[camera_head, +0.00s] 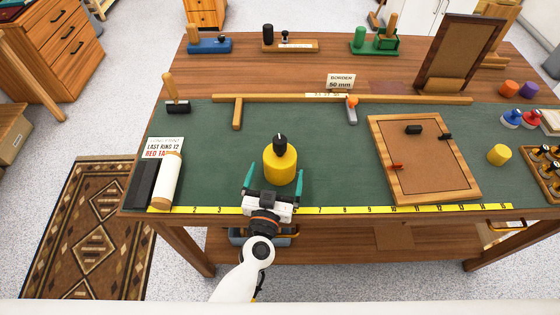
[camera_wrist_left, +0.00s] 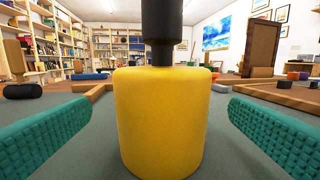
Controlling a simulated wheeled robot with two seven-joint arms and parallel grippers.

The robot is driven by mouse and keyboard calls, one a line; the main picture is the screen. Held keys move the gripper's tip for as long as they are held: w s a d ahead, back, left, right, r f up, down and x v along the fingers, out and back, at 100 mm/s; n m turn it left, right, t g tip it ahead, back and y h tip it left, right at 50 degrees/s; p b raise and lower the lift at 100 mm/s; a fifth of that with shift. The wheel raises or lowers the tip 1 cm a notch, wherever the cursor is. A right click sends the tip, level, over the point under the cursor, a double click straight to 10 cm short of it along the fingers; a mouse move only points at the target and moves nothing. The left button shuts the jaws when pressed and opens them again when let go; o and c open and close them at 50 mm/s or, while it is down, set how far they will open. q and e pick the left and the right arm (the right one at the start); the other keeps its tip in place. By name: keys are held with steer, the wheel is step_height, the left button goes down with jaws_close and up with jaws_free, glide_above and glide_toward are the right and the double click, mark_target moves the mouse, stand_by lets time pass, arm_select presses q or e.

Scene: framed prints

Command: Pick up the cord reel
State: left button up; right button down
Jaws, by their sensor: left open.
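A yellow bottle-shaped object (camera_head: 280,165) with a black neck stands upright on the green mat. It fills the middle of the left wrist view (camera_wrist_left: 160,120). My left gripper (camera_head: 273,178) is open, with its teal fingers to either side of this object and visible gaps between. No thing is clearly recognisable as a cord reel; a small yellow cylinder (camera_head: 499,155) stands at the right of the mat, and an orange one (camera_head: 509,88) and a purple one (camera_head: 531,90) stand behind it. My right gripper is not in view.
A yellow ruler strip (camera_head: 350,210) runs along the table's front edge. A wooden frame (camera_head: 425,160) lies to the right, with a wooden rail (camera_head: 420,99) behind. A white roll (camera_head: 166,180) lies left. Mat around the yellow bottle-shaped object is clear.

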mark_target(280, 139)
arm_select(q)
steer(key=w, duration=0.2)
steer(key=w+d, duration=0.1)
steer(key=shift+w+r, duration=0.2)
steer(key=shift+w, duration=0.15)
steer(key=shift+w+d+f, duration=0.1)
steer(key=shift+w, duration=0.45)
steer(key=c, duration=1.3)
step_height(280, 139, up, 10)
steer(key=p, duration=1.1)
steer(key=shift+p, duration=0.3)
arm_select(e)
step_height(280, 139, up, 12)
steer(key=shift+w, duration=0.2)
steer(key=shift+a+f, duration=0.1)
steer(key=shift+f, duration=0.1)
arm_select(q)
steer(key=shift+f+b, duration=3.6)
steer(key=shift+f, duration=0.9)
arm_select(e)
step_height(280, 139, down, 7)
arm_select(q)
steer(key=shift+f, duration=0.45)
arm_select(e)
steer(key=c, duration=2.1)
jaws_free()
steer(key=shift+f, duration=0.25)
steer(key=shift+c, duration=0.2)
